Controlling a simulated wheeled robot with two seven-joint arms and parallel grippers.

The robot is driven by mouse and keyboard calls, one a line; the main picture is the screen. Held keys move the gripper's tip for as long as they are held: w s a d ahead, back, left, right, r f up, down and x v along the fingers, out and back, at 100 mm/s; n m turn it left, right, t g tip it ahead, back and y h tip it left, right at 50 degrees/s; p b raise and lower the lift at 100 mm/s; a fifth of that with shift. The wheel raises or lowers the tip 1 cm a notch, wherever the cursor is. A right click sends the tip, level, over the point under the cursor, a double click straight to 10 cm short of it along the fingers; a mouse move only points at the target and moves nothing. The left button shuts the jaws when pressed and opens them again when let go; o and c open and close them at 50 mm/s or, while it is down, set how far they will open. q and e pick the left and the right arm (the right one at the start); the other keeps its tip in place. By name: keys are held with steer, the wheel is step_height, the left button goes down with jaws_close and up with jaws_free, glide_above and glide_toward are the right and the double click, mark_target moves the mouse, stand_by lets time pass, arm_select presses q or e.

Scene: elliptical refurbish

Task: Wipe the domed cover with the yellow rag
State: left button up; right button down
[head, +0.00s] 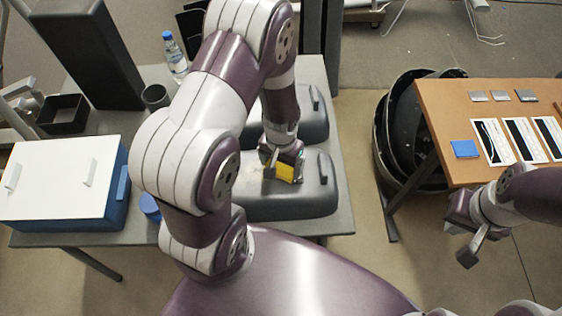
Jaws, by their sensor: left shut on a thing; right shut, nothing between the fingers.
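The yellow rag (287,172) is held in my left gripper (284,168), which is shut on it at the top of the nearer dark grey domed cover (310,196). The rag appears to touch the cover, and a pale brownish patch shows on the cover just left of the gripper. My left arm hides the cover's left part. A second domed cover (312,118) of the same kind stands behind it, partly hidden by the arm. My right gripper (467,237) is shut and empty, off to the right beside the wooden table.
On the grey table (329,227) stand a blue box with a white lid (60,185), a blue cylinder (150,207), a dark cup (155,96), a bottle (174,55) and a black tray (64,114). A wooden table (455,100) with flat panels stands right, past a floor gap.

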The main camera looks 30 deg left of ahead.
arm_select(q)
steer(key=shift+f, duration=0.1)
steer(key=shift+f+b, duration=0.7)
steer(key=shift+f, duration=0.2)
